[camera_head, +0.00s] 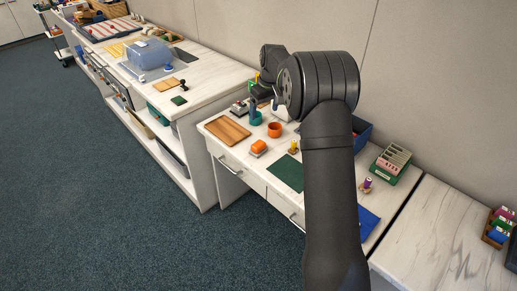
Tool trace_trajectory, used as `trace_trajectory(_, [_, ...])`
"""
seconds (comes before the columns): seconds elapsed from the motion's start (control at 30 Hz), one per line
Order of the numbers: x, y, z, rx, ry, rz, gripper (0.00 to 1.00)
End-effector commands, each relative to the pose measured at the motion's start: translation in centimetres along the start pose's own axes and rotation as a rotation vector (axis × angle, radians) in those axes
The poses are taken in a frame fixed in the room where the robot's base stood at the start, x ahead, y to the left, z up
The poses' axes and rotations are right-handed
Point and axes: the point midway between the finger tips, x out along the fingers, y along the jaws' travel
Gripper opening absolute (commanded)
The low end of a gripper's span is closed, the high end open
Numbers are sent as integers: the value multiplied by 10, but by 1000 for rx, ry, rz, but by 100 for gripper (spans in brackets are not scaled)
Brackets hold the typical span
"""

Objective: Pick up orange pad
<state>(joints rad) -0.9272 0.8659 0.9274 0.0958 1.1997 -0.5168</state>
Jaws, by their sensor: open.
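A small orange pad (259,146), with a paler lower edge, lies on the white desk (235,168), right of a wooden board. My arm rises from the front of the view and bends over the desk. My gripper (262,93) is small, dark and partly hidden at the far end of the arm, behind and left of the large joint. It appears above the back of the desk, apart from the orange pad and farther back. It is open, with nothing seen in it.
A wooden board (228,130), an orange cup (274,129), a teal holder (255,117) and a yellow item (293,147) surround the pad. A dark green mat (286,173) lies in front. A card rack (392,161) stands right. My arm hides part of the desk.

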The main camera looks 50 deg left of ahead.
Motion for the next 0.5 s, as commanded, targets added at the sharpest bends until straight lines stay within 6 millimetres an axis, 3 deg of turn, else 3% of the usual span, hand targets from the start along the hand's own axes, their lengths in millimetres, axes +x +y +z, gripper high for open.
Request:
trace_trajectory(0.13, [15,5,-4,-158,-19,-20,80])
trace_trajectory(0.33, [30,6,-5,-224,-28,-30,80])
trace_trajectory(0.5, [64,5,-4,-224,-29,-31,80])
